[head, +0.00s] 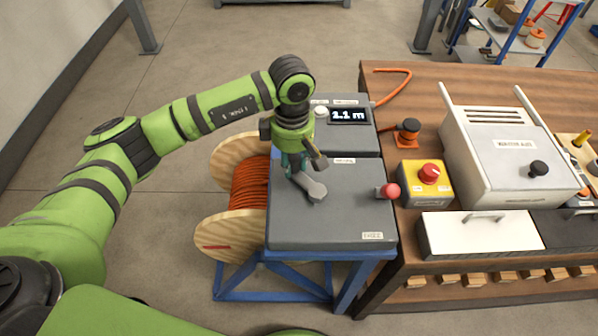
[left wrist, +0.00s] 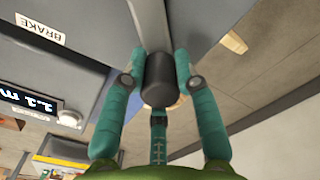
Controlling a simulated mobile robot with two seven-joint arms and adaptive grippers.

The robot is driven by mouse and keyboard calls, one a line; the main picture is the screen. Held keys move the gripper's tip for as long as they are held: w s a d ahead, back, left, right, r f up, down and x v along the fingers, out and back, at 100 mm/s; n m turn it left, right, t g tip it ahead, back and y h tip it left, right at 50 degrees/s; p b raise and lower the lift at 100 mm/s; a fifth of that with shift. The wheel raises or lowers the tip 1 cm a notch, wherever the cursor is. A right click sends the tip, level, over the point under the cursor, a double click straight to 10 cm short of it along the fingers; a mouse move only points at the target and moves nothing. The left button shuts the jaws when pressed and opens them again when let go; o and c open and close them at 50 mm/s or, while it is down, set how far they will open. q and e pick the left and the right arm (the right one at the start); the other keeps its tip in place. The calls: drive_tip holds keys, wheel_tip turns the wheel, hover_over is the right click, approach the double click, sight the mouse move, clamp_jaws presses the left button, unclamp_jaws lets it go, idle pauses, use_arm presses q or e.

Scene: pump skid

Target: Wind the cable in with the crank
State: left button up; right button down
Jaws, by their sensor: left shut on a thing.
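The crank (head: 312,188) is a grey arm above the top of the dark grey winch housing (head: 330,222). My left gripper (head: 293,168) points down at the crank's handle end. In the left wrist view, the teal fingers of my left gripper (left wrist: 160,85) are closed around the crank's black cylindrical grip (left wrist: 160,80), and the grey crank arm (left wrist: 152,22) runs away from it. The orange cable (head: 249,182) is wound on a wooden drum (head: 215,235) left of the housing. A display (head: 348,115) reads about 1.1 m. My right gripper is out of view.
A red knob (head: 388,191) sticks out at the housing's right edge. A yellow box with a red button (head: 429,173) and a grey metal case (head: 510,150) stand on the wooden bench (head: 400,82) to the right. Orange cable (head: 395,88) lies on the bench's far corner.

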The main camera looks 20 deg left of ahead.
use_arm(q)
drive_tip(key=shift+w+d+f+b, duration=0.1)
drive_tip(key=shift+w+d+b, duration=0.45)
drive_tip(key=shift+w+d, duration=0.4)
drive_tip(key=shift+w, duration=0.1)
drive_tip(key=shift+f, duration=0.1)
drive_tip(key=shift+d, duration=0.1)
drive_tip(key=shift+w+d+b, duration=0.1)
drive_tip(key=shift+d+b, duration=0.05)
drive_tip(key=shift+b, duration=0.35)
